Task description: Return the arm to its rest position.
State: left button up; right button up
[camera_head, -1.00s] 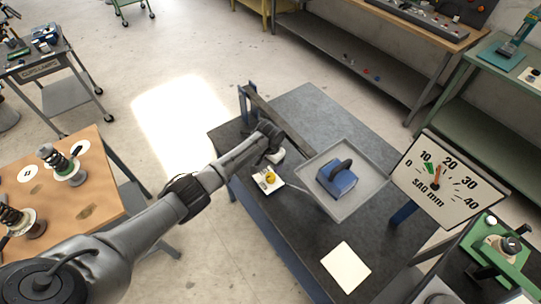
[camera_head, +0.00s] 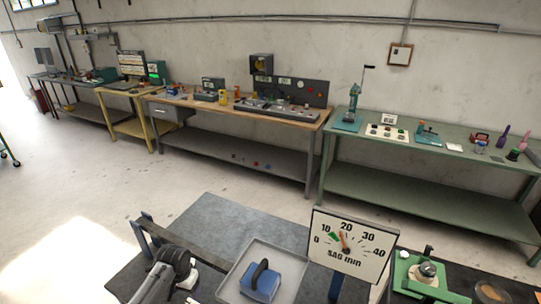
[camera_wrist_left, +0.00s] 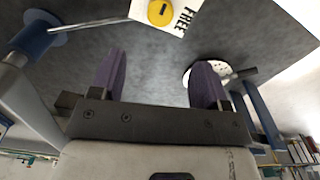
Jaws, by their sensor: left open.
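My left arm enters the head view at the bottom left, and its wrist (camera_head: 172,268) is over the dark bench. In the left wrist view my left gripper (camera_wrist_left: 158,84) is open, with two purple fingers apart and nothing between them. A white card marked FREE with a yellow round piece (camera_wrist_left: 160,12) shows beyond the fingers. A white perforated disc (camera_wrist_left: 192,76) is partly hidden behind the right finger. My right gripper is not in view.
A grey tray (camera_head: 228,290) holds a blue block with a dark handle (camera_head: 261,281). The SAG mm dial (camera_head: 351,246) stands to its right, and a green fixture (camera_head: 425,277) further right. A dark rail (camera_head: 158,236) is near my wrist. A green bench (camera_head: 430,195) stands along the wall.

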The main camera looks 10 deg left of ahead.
pick_arm(q)
jog(key=w+d+r+m+t+y, duration=0.15)
jog(key=d+r+t, duration=0.25)
jog(key=r, duration=0.6)
jog(key=w+d+r+m+t, duration=0.1)
jog(key=w+d+r+t, duration=0.15)
jog(key=r, duration=0.65)
jog(key=s+d+f+t, duration=0.15)
jog(key=s+d, duration=0.25)
jog(key=s, duration=0.5)
jog(key=s+d+t, duration=0.2)
jog(key=s+d, duration=0.1)
jog(key=s, duration=0.7)
jog(key=s+d+f+g+h, duration=0.1)
jog(key=s+f+g, duration=0.2)
jog(key=s+f, duration=0.7)
jog(key=s+d+f+g+h, duration=0.1)
jog(key=s+f+g, duration=0.4)
jog(key=s, duration=0.8)
notch_tip(320, 180, up, 18)
jog(key=r+t+p, duration=0.1)
jog(key=t+p, duration=0.1)
jog(key=p, duration=1.7)
notch_tip(320, 180, down, 74)
jog(key=b, duration=7.4)
jog(key=shift+w+a+f+n, duration=0.25)
jog(key=shift+n, duration=0.2)
